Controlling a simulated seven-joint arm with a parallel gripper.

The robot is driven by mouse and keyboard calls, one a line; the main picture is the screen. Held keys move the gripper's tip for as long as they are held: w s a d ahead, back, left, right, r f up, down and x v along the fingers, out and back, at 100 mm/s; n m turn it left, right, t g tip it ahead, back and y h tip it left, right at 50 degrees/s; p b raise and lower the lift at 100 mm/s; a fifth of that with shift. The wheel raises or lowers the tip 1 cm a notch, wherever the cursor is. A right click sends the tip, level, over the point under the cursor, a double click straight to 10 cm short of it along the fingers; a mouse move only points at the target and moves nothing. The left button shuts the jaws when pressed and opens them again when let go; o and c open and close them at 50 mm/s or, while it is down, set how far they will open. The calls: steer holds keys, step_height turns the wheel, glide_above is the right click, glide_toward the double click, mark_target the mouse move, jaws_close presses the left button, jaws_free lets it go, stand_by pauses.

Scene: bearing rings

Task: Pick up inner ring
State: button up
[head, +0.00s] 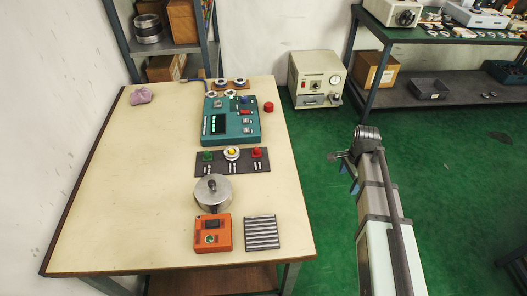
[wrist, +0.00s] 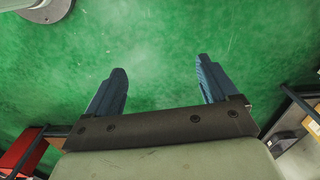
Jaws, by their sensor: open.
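Small ring-like metal parts (head: 222,82) sit on and in front of a brown board at the back of the table, behind the teal device. They are too small to tell which is the inner ring. My gripper (head: 349,178) hangs over the green floor, to the right of the table and well apart from the parts. In the wrist view my gripper (wrist: 161,76) shows two blue fingers spread apart, with nothing between them but floor behind. No ring shows in the wrist view.
The cream table (head: 130,200) has free room on its left. It bears a teal device (head: 230,133), a dark button panel (head: 215,166), a lidded metal pot (head: 213,194), an orange meter (head: 212,234) and a ribbed plate (head: 262,233). A beige machine (head: 316,80) stands behind.

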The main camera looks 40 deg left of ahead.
mark_target(231, 150)
steer(key=s+a+r+m, duration=0.1)
steer(key=s+a+r, duration=0.1)
steer(key=a, duration=0.5)
steer(key=s+a+r+m, duration=0.2)
steer(key=s+a+r, duration=0.1)
steer(key=a+r, duration=0.2)
steer(key=s+a+r+m, duration=0.1)
steer(key=s+a+r, duration=0.1)
steer(key=a, duration=0.8)
steer(key=shift+s+a+r+m, duration=0.15)
steer(key=shift+r+m, duration=0.15)
steer(key=shift+r, duration=0.5)
steer(key=s+a+r+m, duration=0.4)
steer(key=s+a+r, duration=0.6)
steer(key=s+a, duration=0.3)
steer(key=shift+w+a+f, duration=0.1)
steer(key=shift+a+f, duration=0.15)
steer(key=shift+f, duration=2.05)
steer(key=shift+w+a+f, duration=0.1)
steer(key=shift+a+f, duration=0.15)
steer(key=shift+f, duration=2.05)
steer(key=shift+a+f, duration=0.25)
steer(key=shift+f, duration=2.05)
steer(key=c, duration=1.3)
steer(key=shift+r, duration=0.1)
